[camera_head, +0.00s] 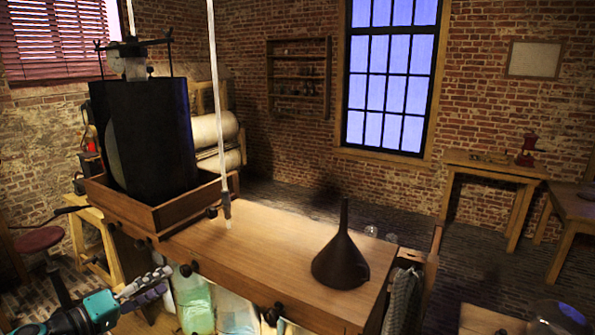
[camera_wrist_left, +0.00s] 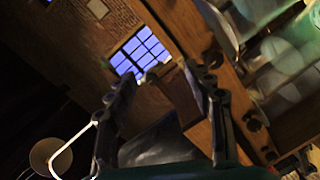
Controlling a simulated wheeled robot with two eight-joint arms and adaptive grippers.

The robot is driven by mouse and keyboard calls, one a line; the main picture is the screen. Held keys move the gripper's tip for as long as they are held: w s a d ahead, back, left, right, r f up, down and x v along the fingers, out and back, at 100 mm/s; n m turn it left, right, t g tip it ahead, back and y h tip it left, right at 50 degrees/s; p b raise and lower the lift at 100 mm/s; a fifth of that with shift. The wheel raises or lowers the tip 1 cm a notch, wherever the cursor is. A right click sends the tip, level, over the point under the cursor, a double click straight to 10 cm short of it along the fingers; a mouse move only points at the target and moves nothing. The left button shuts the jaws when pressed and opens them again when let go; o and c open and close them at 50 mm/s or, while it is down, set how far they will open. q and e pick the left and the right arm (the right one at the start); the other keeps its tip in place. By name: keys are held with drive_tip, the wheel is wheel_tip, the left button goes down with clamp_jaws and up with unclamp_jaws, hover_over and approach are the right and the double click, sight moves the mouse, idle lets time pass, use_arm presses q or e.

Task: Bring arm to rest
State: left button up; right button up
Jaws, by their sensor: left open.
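My left gripper (camera_head: 146,284) is low at the left front in the head view, beside the wooden bench (camera_head: 270,255) and below its top. In the left wrist view its two fingers (camera_wrist_left: 160,84) stand apart with nothing held between them. A tall dark jar (camera_head: 150,135) stands in a wooden tray (camera_head: 185,215) on the bench's left end. A dark funnel (camera_head: 341,262) stands mouth down near the right end of the bench. My right gripper is not in view.
A pale vertical rod (camera_head: 218,100) comes down to the bench beside the tray. Glass vessels (camera_head: 195,302) stand under the bench, close to my left gripper. A red stool (camera_head: 40,240) is at the left. The bench top between rod and funnel is clear.

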use_arm(q)
drive_tip(key=s+d+f+m+g+y+b, duration=0.1)
drive_tip(key=s+d+f+g+b, duration=0.25)
drive_tip(key=d+f, duration=0.4)
drive_tip(key=s+d+f+m+g+y+b, duration=0.1)
drive_tip(key=s+d+f+g+y+b, duration=0.2)
drive_tip(key=d+f, duration=0.4)
drive_tip(key=s+f+m+y+b, duration=0.3)
drive_tip(key=s+f+y+b, duration=0.2)
drive_tip(key=s+f, duration=0.8)
wheel_tip(320, 180, down, 3)
drive_tip(key=shift+s+a+r+m+b, duration=0.2)
drive_tip(key=shift+s+a+m+b, duration=0.15)
drive_tip(key=shift+b, duration=0.6)
drive_tip(key=shift+w, duration=0.15)
